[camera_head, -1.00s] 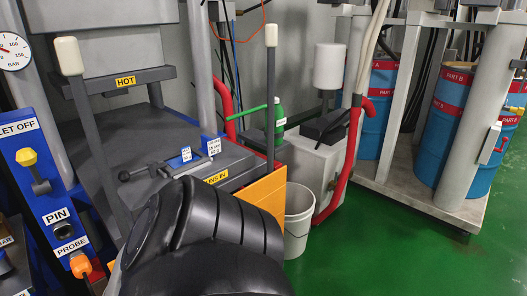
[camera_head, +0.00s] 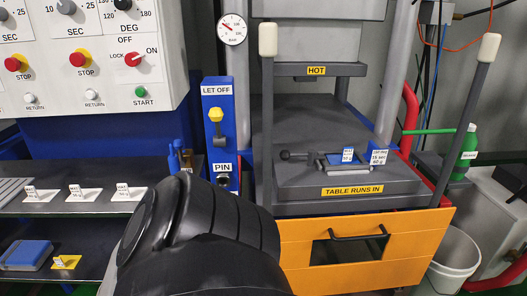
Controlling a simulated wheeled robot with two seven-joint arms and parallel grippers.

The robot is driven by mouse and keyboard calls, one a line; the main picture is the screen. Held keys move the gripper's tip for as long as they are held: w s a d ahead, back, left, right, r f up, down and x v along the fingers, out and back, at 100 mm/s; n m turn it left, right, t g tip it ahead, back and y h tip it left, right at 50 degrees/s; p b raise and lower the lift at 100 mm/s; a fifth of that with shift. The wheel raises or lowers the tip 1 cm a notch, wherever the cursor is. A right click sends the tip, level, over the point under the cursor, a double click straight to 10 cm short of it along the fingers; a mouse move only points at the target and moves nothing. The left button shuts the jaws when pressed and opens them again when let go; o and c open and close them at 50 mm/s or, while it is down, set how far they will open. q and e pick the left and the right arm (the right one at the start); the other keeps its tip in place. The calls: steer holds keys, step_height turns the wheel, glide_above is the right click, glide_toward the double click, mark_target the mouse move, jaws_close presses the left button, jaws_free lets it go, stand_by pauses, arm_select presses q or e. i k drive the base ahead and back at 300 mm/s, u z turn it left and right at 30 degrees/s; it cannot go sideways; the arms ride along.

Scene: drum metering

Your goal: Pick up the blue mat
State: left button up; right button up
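A flat blue item (camera_head: 27,254) that looks like the blue mat lies on the lower shelf at the far left of the head view.
The upper shelf (camera_head: 100,212) holds several white tags. A control panel (camera_head: 90,50) with knobs and buttons is above it. A press with a table marked "TABLE RUNS IN" (camera_head: 352,190) and an orange drawer front (camera_head: 300,232) stands right of centre. A white bucket (camera_head: 455,255) is at lower right.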

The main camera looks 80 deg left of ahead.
mark_target(347, 157)
steer(key=u, duration=2.45)
